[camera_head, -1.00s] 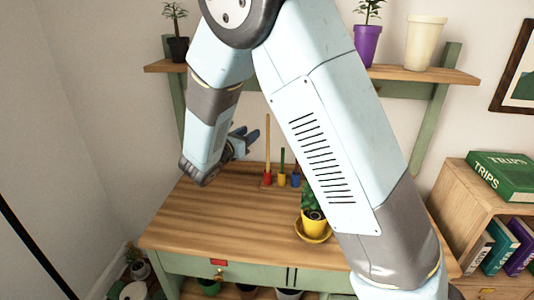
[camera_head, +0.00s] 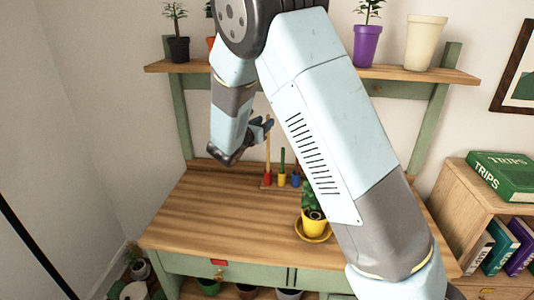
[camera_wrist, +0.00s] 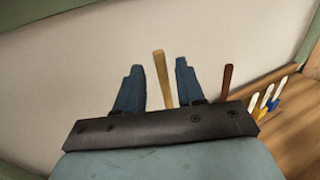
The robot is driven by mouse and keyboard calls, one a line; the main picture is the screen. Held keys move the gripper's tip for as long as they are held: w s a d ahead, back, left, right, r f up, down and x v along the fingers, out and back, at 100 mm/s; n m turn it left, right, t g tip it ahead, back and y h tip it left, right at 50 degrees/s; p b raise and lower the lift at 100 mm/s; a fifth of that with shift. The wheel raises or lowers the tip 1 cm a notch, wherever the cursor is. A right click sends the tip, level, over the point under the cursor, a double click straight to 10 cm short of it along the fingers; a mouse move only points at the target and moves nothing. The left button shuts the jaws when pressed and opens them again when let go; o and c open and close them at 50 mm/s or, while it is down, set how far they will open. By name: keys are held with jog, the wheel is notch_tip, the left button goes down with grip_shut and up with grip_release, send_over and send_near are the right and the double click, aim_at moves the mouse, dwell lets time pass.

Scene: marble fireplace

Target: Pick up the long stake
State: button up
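The long stake (camera_head: 267,155) is a thin tan rod standing upright in a red base at the back of the wooden desk. My gripper (camera_head: 263,128) is at its upper part, and the fingers overlap it in the head view. In the wrist view my gripper (camera_wrist: 158,80) is open, with two blue fingers apart. A light wooden rod (camera_wrist: 162,80), apparently the long stake, shows between them with gaps on both sides. Its lower part is hidden behind the gripper's body.
A shorter green stake (camera_head: 282,160) in a yellow base and a blue base (camera_head: 296,180) stand to the right. A dark red rod (camera_wrist: 227,80) is right of the fingers. A yellow plant pot (camera_head: 313,222) stands nearer. The desk's left (camera_head: 195,215) is clear.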

jog(key=x, duration=0.3)
jog(key=shift+w+d, duration=0.1)
jog(key=shift+w, duration=0.1)
jog(key=shift+c, duration=0.2)
grip_shut()
